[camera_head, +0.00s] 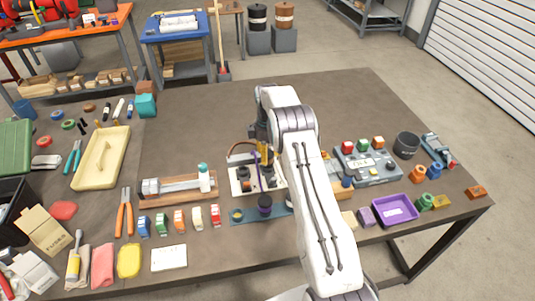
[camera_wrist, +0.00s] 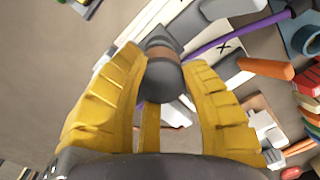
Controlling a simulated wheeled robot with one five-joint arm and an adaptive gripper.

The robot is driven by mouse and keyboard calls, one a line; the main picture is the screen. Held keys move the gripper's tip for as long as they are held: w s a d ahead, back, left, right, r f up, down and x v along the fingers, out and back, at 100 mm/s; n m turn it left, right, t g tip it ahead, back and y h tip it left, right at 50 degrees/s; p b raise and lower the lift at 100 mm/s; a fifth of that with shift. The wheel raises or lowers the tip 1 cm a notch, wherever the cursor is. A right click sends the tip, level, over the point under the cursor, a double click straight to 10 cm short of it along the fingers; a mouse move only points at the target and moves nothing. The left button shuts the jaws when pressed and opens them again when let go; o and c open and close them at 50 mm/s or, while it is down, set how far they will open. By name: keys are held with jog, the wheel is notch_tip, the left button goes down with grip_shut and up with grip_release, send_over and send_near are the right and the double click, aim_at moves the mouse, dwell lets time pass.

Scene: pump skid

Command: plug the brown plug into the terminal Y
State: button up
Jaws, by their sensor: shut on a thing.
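My gripper (camera_head: 264,154) is above the white terminal board (camera_head: 236,187) in the head view. In the wrist view its yellow fingers (camera_wrist: 163,75) are shut on a dark grey plug with a brown band, the brown plug (camera_wrist: 162,52). In the head view the plug is hard to make out. A brown cable (camera_head: 238,146) loops beside the gripper. In the wrist view, a white panel marked X (camera_wrist: 232,48) shows beyond the plug, with a purple cable (camera_wrist: 212,40) across it. I cannot read a Y mark, so terminal Y cannot be told apart.
A wooden fixture (camera_head: 180,188) is to the left, a grey button box (camera_head: 368,166) to the right. Small coloured blocks line the front. The table behind the board is clear.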

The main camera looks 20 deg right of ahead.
jog(key=shift+f+b, duration=0.75)
jog(key=shift+f, duration=0.35)
jog(key=o, duration=1.2)
jog(key=shift+o, duration=0.2)
jog(key=shift+r, duration=0.1)
notch_tip(320, 180, up, 11)
jog(key=shift+w+f, duration=0.1)
jog(key=shift+w, duration=0.05)
jog(key=shift+r, duration=0.55)
